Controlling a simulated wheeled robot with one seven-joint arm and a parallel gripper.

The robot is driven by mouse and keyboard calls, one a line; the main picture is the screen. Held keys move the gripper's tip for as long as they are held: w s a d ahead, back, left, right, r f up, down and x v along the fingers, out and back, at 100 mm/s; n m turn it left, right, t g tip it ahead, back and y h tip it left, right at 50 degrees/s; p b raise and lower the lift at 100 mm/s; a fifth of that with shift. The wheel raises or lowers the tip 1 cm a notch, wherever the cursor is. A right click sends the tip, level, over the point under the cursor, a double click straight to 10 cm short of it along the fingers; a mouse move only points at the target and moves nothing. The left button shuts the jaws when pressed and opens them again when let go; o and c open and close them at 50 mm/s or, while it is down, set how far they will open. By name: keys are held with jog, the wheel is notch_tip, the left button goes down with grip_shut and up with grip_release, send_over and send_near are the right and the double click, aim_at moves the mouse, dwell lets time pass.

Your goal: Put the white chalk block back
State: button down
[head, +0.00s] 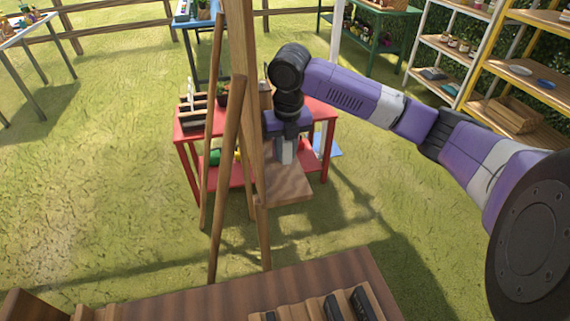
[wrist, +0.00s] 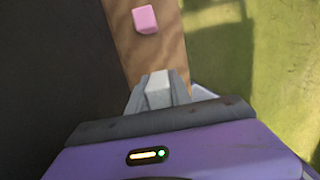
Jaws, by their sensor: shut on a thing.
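The white chalk block (wrist: 158,88) is held between the fingertips of my gripper (wrist: 158,97) in the wrist view. My gripper (head: 286,152) points down over a wooden ledge (head: 283,190) at the easel in the head view. The ledge (wrist: 160,52) also shows below the block in the wrist view. I cannot tell whether the block touches it. A pink chalk block (wrist: 145,18) lies on the ledge, apart from the white one.
A dark panel (wrist: 60,70) borders the ledge on the left. The wooden easel (head: 243,130) stands close beside my gripper. A red table (head: 185,131) is behind it. A brown table (head: 210,300) lies in front. Open grass (head: 80,190) is at left.

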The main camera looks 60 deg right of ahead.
aim_at(287, 142)
notch_tip(287, 142, down, 5)
jog(key=shift+f, duration=0.2)
jog(key=shift+w+f, duration=0.1)
jog(key=shift+f, duration=0.15)
jog(key=shift+a, duration=0.1)
jog(key=shift+f, duration=0.15)
jog(key=c, duration=1.2)
grip_release()
jog(key=shift+o, duration=0.2)
jog(key=r, duration=0.8)
jog(key=s+a+r, duration=0.1)
jog(key=r, duration=0.3)
jog(key=shift+r, duration=0.15)
